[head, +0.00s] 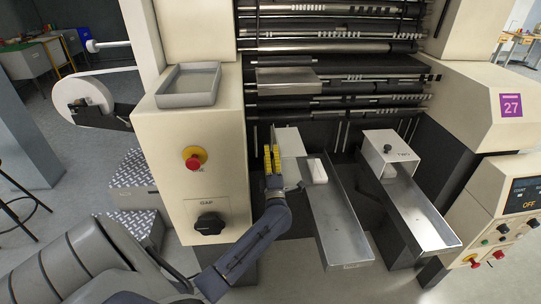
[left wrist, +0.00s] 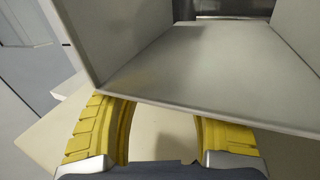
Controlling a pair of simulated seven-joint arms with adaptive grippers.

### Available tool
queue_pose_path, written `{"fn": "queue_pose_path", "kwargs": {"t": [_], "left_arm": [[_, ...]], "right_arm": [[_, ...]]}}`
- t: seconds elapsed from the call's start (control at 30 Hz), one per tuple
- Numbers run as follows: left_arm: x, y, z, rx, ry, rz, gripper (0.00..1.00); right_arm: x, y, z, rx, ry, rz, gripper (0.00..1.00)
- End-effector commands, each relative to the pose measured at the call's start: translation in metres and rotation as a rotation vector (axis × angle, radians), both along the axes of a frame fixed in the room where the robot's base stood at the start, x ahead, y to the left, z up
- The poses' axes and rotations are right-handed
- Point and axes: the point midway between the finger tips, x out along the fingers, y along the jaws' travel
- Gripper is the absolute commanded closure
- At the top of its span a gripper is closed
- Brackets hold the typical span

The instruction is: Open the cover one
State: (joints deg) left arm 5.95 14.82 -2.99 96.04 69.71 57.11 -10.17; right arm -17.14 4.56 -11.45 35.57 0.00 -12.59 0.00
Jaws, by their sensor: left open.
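Cover one appears as a pale box-like piece (head: 290,142) at the far end of the left metal chute (head: 342,235). Its knob and label do not show, and I cannot tell how far it is raised. My left gripper (head: 273,158) stands upright against its left side, with yellow fingers. In the left wrist view the open fingers (left wrist: 163,112) lie at the near edge of a grey walled piece (left wrist: 190,75), partly behind it. I cannot tell whether they touch it. No right gripper shows.
Cover two (head: 390,150), with a black knob, sits shut on the right chute (head: 424,212). A white block (head: 318,170) lies in the left chute. The cream cabinet with a red button (head: 193,163) and black dial (head: 209,223) stands left of my gripper. Rollers (head: 330,47) span behind.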

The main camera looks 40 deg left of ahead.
Motion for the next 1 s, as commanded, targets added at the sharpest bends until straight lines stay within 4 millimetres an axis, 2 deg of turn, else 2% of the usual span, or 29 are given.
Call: {"fn": "queue_pose_path", "kwargs": {"t": [0.33, 0.8, 1.0], "left_arm": [[-0.008, -0.009, -0.006, -0.001, 0.002, -0.002, 0.53], [-0.059, -0.059, -0.035, -0.003, 0.001, 0.000, 0.53], [-0.072, -0.073, -0.043, -0.002, 0.001, 0.001, 0.53]], "right_arm": [[-0.001, -0.001, 0.000, -0.002, 0.002, 0.001, 0.56], [-0.002, -0.001, 0.000, -0.001, 0.002, 0.000, 0.56], [-0.001, 0.000, 0.000, -0.001, 0.002, 0.000, 0.56]]}}
